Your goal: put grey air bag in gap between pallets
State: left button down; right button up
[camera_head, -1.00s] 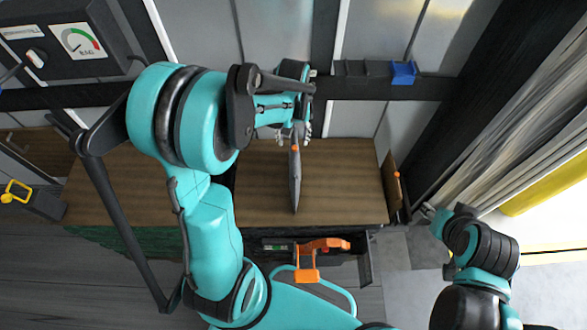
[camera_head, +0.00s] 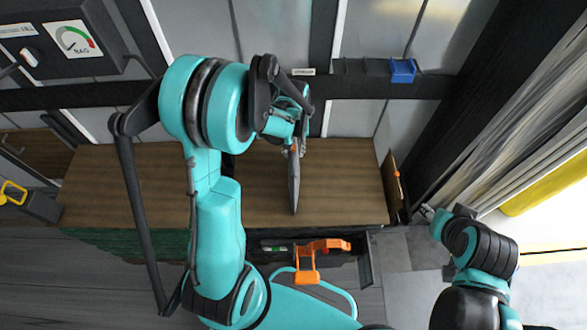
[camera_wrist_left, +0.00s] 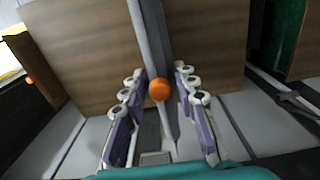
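The grey air bag (camera_head: 294,188) is a thin upright slab. In the head view it shows over the right wooden-topped pallet load (camera_head: 345,185), right of the dark gap beside the left load (camera_head: 120,190). My arm hides part of that gap. My right gripper (camera_head: 428,213) is small and unclear, far from the bag.
An orange tool (camera_head: 318,255) lies in an open tray in front of the right load. A blue bin (camera_head: 403,71) sits on the back rail. A gauge box (camera_head: 75,40) is at upper left. A curtain and yellow strip (camera_head: 545,190) are at right.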

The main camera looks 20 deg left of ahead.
dwell(0.3)
pick_arm(q)
jog(key=shift+r, duration=0.55)
jog(key=r, duration=0.2)
jog(key=d+r+p, duration=0.1)
jog(key=shift+w+r, duration=0.1)
jog(key=shift+r, duration=0.25)
jog(key=w+d+r+p, duration=0.1)
jog(key=w+d+r, duration=0.1)
jog(key=d+r, duration=0.6)
jog(key=s+a+f+m+b, duration=0.1)
jog(key=a+f+m+b, duration=0.2)
jog(key=f+b, duration=0.7)
jog(key=shift+s+a+f+m+b, duration=0.25)
jog(key=shift+f+m+b, duration=0.1)
jog(key=shift+m+b, duration=0.8)
pick_arm(e)
notch_tip(320, 180, down, 10)
jog(key=shift+f, duration=0.25)
jog(key=shift+c, duration=0.7)
